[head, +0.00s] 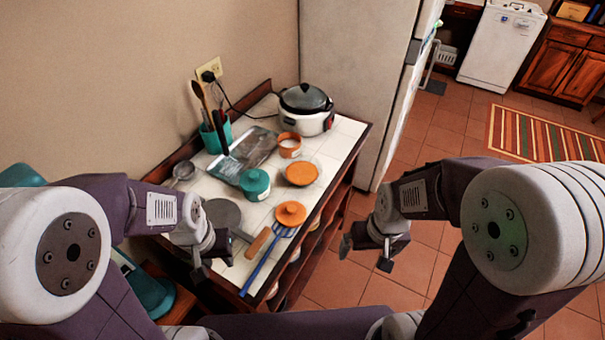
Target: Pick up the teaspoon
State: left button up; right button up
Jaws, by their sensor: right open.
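I cannot make out a teaspoon for certain in the head view. Several utensils stand in a teal holder (216,134) at the back of the white-tiled counter (336,148), and some of them have long wooden handles. My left gripper (212,264) hangs over the counter's near left part, in front of a grey pan (222,212); its jaw gap is unclear and I see nothing held. My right gripper (366,256) is open and empty over the floor, right of the counter.
A blue slotted spatula (266,262) lies at the counter's near edge. A fridge (350,80) stands behind.

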aim_at(263, 137)
jog(key=i+l, duration=0.1)
jog(key=l, duration=0.4)
jog(key=i+l+z, duration=0.1)
jog(key=i+l, duration=0.25)
jog(key=i+l+z, duration=0.1)
jog(key=i+l, duration=0.2)
jog(key=i, duration=0.15)
